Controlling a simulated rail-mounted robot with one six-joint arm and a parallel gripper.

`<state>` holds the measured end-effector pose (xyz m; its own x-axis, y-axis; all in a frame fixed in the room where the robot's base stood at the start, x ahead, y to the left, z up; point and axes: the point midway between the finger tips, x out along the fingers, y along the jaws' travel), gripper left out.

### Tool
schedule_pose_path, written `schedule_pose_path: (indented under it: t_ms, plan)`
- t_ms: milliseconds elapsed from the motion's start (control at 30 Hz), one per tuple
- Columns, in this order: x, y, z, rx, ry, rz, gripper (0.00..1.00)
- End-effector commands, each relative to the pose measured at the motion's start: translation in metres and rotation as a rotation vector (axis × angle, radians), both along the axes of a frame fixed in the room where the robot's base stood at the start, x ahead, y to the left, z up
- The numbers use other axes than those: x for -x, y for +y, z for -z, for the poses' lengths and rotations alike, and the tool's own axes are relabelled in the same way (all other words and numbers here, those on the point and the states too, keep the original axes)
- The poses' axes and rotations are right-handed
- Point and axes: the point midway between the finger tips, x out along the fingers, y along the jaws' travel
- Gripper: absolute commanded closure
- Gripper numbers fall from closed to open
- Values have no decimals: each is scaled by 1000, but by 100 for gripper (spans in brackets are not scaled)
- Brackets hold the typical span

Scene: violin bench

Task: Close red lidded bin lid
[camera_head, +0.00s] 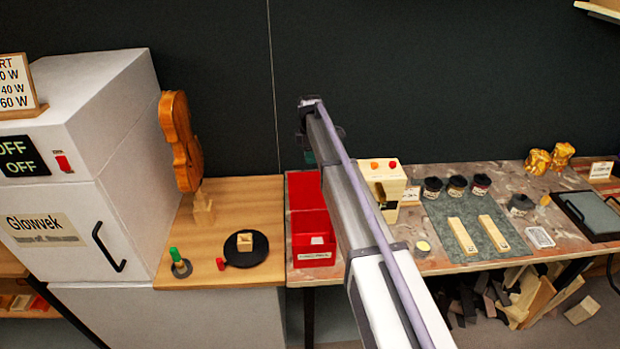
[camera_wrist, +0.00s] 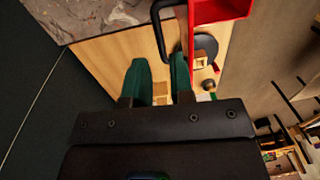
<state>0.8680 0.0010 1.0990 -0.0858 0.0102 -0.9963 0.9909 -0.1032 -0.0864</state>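The red lidded bin (camera_head: 313,236) stands at the left end of the stone-topped bench, its inside visible with a pale item in it. Its red lid (camera_head: 303,188) is raised at the back. In the wrist view a red part of the bin (camera_wrist: 222,10) shows at the top, with a black loop handle (camera_wrist: 159,25) beside it. My gripper (camera_wrist: 160,60) has two green fingers, apart, with wood visible between them. The end of the black loop lies near or between the fingertips; contact is unclear. In the head view my arm hides most of the gripper.
A cream box (camera_head: 378,188) stands just right of the bin, behind my arm. A wooden counter with a black round plate (camera_head: 255,252) and a violin (camera_head: 181,142) lies to the left. Jars (camera_head: 457,186) and wood strips (camera_head: 462,236) are to the right.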

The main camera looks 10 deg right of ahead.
Motion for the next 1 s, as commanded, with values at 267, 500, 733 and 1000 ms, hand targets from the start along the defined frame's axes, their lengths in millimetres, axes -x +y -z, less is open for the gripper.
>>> schedule_pose_path:
  t_ms: [267, 500, 733, 1000]
  plan:
    - [4, 1, 52, 0, -1, 0, 78]
    - [4, 1, 49, 0, -1, 0, 78]
    - [4, 1, 49, 0, -1, 0, 100]
    - [4, 1, 49, 0, -1, -1, 100]
